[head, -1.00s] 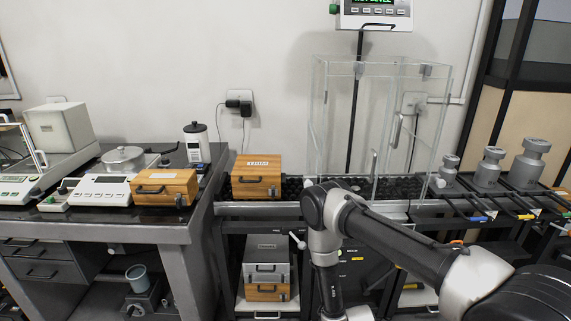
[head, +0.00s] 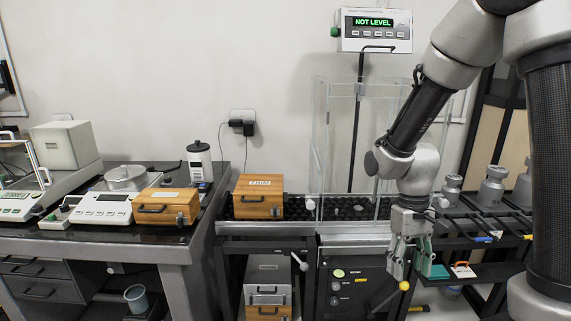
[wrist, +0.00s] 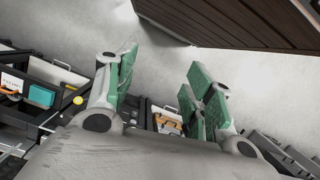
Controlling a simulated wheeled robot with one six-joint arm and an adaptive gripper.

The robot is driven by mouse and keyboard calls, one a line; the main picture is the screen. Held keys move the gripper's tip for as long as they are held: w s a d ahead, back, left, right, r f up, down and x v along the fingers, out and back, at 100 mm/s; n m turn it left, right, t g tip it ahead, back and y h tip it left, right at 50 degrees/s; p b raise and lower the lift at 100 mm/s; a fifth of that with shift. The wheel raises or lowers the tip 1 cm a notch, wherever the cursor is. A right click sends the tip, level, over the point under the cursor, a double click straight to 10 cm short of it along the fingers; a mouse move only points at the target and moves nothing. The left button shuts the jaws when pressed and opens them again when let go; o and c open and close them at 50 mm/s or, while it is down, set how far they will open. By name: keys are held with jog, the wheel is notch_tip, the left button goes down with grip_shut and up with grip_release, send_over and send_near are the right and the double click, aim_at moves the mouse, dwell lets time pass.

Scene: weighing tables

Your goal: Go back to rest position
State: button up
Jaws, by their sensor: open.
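My gripper (head: 409,260) hangs from my raised arm in the right half of the head view, in front of the weighing bench. Its fingers point down. In the wrist view the green-padded fingers (wrist: 165,95) stand apart with nothing between them. The gripper is open and empty, and I see no contact with anything.
A clear glass enclosure (head: 340,130) stands behind my arm, with a display (head: 375,31) reading NOT LEVEL above. A wooden box (head: 258,197) sits on the bench. Metal weights (head: 491,187) stand at right. A lever with a yellow knob (head: 404,286) is near my fingers.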

jog(key=s+d+r+t, duration=0.2)
jog(key=s+r, duration=0.1)
jog(key=r, duration=0.3)
jog(key=s+d+r+m+t, duration=0.1)
jog(key=s+d+r+t, duration=0.2)
jog(key=r, duration=0.4)
jog(key=s+d+r+m+t, duration=0.1)
jog(key=s+d+r+t, duration=0.1)
jog(key=r, duration=0.5)
jog(key=shift+s+d+r, duration=0.15)
jog(key=shift+s+d, duration=0.4)
jog(key=shift+s, duration=0.55)
